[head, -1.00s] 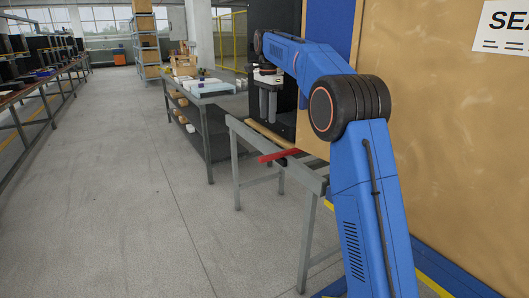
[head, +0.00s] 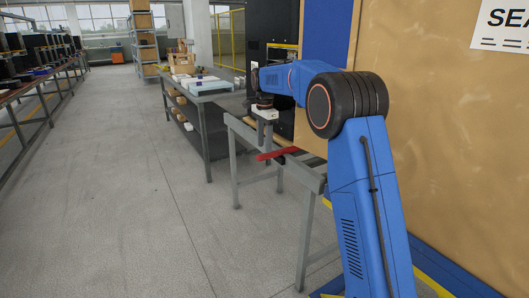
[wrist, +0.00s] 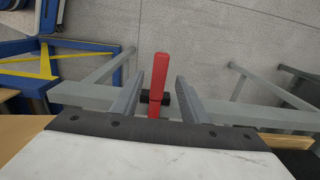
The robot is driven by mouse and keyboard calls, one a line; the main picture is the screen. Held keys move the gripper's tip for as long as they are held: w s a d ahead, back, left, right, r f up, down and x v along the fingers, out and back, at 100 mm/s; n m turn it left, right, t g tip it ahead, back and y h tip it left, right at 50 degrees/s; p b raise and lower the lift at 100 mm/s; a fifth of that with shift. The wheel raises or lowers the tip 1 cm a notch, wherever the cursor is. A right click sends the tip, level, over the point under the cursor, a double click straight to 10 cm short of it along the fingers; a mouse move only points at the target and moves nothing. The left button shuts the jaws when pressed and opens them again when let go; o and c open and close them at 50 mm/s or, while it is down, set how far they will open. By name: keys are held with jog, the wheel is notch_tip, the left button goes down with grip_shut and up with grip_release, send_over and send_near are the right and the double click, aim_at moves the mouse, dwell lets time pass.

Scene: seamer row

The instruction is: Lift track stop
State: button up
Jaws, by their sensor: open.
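The track stop (head: 277,154) is a red bar with a dark pivot block, set on the near rail of a grey metal track. In the wrist view the red bar (wrist: 159,80) lies between the two fingers of my gripper (wrist: 156,90), with a gap on each side. My gripper (head: 262,138) is open and holds nothing. In the head view its fingers point down, just behind and left of the red bar. The bar's lower end is partly hidden by the gripper body in the wrist view.
The grey track frame (head: 306,176) stands on legs beside a tan panel (head: 455,130). A grey workbench (head: 203,92) with boxes stands behind it. Another long bench (head: 35,85) runs along the left. The floor (head: 120,200) between them is clear.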

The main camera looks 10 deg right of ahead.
aim_at(264, 154)
jog(key=shift+f, duration=2.1)
grip_shut()
